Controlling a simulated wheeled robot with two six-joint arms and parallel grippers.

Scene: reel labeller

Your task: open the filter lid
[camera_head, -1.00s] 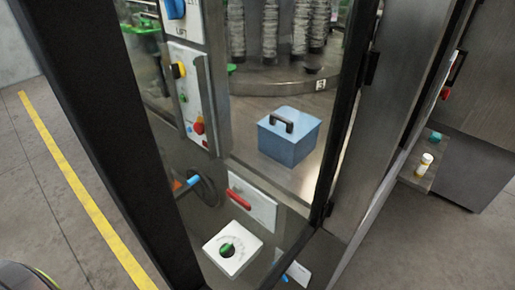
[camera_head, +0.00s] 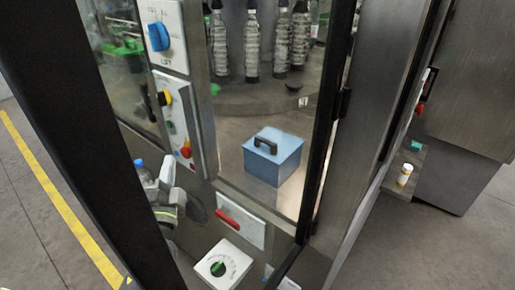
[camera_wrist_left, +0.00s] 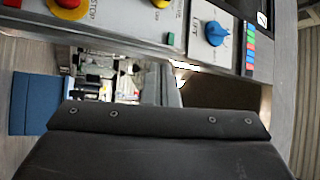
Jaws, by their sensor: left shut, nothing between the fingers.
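A blue box-shaped cover with a black handle on top (camera_head: 272,162) stands on the grey deck behind the machine's door frame; it looks closed. No part is marked as a filter lid, so I cannot tell for certain that this is it. My left gripper (camera_head: 168,190) is to the left of the blue cover, near the control panel and apart from the cover. It is shut and empty. In the left wrist view the dark gripper body (camera_wrist_left: 160,120) fills the bottom, and a blue surface (camera_wrist_left: 33,103), probably the cover, shows at the left. My right gripper is out of view.
A control panel (camera_head: 172,115) with a blue knob and red and yellow buttons rises left of the deck. A red handle (camera_head: 228,218) and a white box with a green knob (camera_head: 222,266) are below. Dark door posts (camera_head: 328,110) flank the opening.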

